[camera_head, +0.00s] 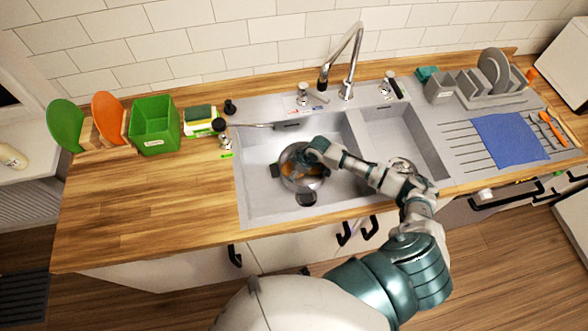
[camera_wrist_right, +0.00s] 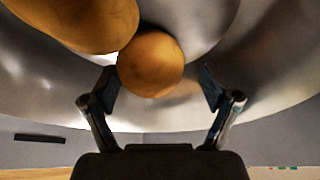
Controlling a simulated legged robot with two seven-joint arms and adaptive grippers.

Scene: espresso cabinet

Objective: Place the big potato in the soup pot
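The soup pot (camera_head: 304,184) is a shiny metal pot with dark handles, standing in the left sink basin. My right gripper (camera_head: 309,156) is over the pot's far right side, reaching into it. In the right wrist view the gripper (camera_wrist_right: 158,88) is open. A small round potato (camera_wrist_right: 150,66) lies just beyond and partly between its fingers, with no clear grip on it. The big potato (camera_wrist_right: 75,18) is at the upper left, beside the small one and outside the fingers. Curved shiny metal surrounds both potatoes. In the head view, orange-brown shapes show in the pot. My left gripper is out of view.
The faucet (camera_head: 351,65) rises behind the sink. The right basin (camera_head: 390,125) is beside the pot's basin, partly under my arm. A green bin (camera_head: 154,128) and a sponge (camera_head: 199,113) stand to the left. The wooden counter (camera_head: 150,205) is clear at the front left.

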